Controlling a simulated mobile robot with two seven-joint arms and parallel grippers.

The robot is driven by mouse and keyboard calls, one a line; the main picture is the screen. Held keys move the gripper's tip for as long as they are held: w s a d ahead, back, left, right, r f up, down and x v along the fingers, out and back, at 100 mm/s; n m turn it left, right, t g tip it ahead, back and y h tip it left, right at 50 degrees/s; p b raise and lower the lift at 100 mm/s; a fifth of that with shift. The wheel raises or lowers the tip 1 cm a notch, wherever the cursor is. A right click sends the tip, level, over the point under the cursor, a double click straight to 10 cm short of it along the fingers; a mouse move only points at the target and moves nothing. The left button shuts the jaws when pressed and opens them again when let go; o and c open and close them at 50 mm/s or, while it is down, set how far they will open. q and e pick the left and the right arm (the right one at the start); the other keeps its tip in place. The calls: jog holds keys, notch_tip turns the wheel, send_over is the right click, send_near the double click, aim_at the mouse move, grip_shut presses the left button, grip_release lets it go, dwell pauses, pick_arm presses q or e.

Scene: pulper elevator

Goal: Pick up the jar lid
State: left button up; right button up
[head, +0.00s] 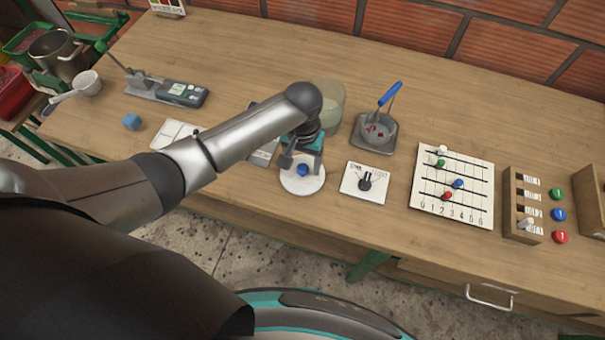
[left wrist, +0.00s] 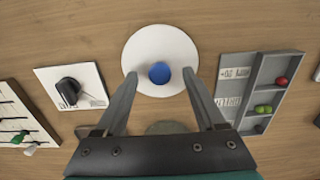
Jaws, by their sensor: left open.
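The jar lid is a white round disc (head: 302,186) with a blue knob (head: 303,170) at its middle, lying flat on the wooden table. In the left wrist view the lid (left wrist: 160,45) is at the top centre, with its knob (left wrist: 159,73) between the fingertips. My left gripper (head: 302,164) is open over the lid, one finger on each side of the knob. The fingers (left wrist: 159,76) show clear gaps to the knob in the left wrist view. A pale glass jar (head: 329,100) stands behind my left arm, partly hidden. My right gripper is not in view.
A white card with a black dial (head: 365,184) lies right of the lid. A grey tray with small coloured pieces (left wrist: 275,95) also lies close by. The table's front edge is near the lid.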

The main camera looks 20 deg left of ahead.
pick_arm(q)
jog(key=shift+f, duration=0.4)
jog(key=shift+c, duration=0.4)
grip_shut()
